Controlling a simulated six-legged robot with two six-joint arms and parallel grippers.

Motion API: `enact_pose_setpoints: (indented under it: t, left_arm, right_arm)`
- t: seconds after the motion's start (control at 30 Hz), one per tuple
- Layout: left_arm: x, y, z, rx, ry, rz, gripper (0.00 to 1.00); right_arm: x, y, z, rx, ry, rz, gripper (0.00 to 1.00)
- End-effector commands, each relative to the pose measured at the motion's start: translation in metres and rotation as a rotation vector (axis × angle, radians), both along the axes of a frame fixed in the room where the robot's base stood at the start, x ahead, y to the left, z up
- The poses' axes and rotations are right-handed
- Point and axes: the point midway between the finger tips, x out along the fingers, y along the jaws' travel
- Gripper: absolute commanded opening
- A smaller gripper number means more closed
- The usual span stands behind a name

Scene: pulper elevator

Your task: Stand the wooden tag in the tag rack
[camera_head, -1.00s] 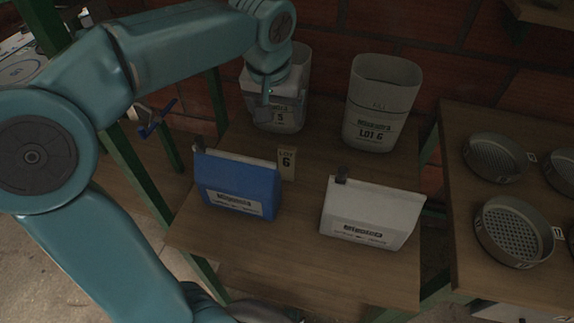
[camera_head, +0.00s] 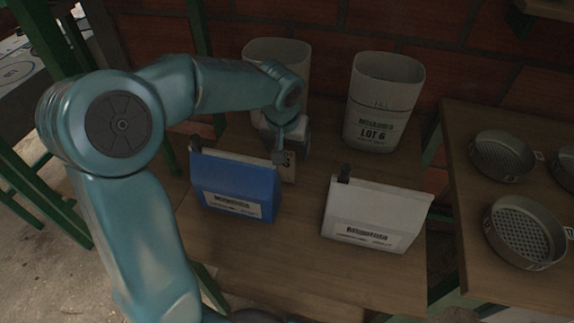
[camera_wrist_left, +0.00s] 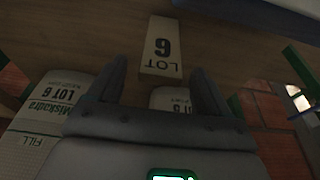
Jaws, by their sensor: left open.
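The wooden tag (camera_wrist_left: 162,45), a pale piece marked LOT 6, shows upside down in the left wrist view, just beyond and between my left fingertips. In the head view the tag (camera_head: 290,170) is beside the right edge of the blue packet, partly covered by my gripper. My left gripper (camera_head: 284,156) is open and close above the tag; it also shows in the left wrist view (camera_wrist_left: 158,72), with a gap between its fingers. I cannot make out a tag rack for certain. My right gripper is not in view.
A blue packet (camera_head: 236,186) and a white packet (camera_head: 376,213) stand on the wooden table (camera_head: 300,260). Behind are a LOT 6 bin (camera_head: 382,100) and another bin (camera_head: 275,55), partly covered by my arm. Round sieves (camera_head: 525,232) lie on the right table.

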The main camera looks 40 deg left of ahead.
Motion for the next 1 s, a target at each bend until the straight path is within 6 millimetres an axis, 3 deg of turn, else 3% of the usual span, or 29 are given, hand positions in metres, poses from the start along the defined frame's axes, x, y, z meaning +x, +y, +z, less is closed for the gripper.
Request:
enact_pose_setpoints:
  t: [0.1,0.33,0.5,0.53,0.57,0.67,0.7,1.0]
  left_arm:
    - [0.0020,0.0012,-0.0097,0.000,0.000,0.001,0.79]
    - [0.0024,0.0014,-0.0098,-0.001,-0.001,0.001,0.76]
    - [0.0024,0.0014,-0.0096,0.000,-0.001,0.001,0.20]
    - [0.0024,0.0014,-0.0096,0.000,-0.001,0.001,0.10]
    - [0.0024,0.0014,-0.0096,0.000,-0.001,0.001,0.07]
    - [0.0023,0.0014,-0.0095,0.000,-0.001,0.001,0.06]
    - [0.0024,0.0014,-0.0094,0.000,-0.001,0.001,0.00]
    - [0.0026,0.0015,-0.0049,0.001,-0.002,0.001,0.00]
  right_arm:
    - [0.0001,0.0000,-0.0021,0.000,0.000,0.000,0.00]
    - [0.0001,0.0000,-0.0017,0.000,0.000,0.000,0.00]
    - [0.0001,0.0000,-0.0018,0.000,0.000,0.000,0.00]
    - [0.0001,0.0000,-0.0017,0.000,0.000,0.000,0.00]
    - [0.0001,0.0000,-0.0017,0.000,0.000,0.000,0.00]
    - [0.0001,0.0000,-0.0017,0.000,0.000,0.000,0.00]
    - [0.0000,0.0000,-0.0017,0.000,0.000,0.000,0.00]
    - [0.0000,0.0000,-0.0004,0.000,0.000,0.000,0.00]
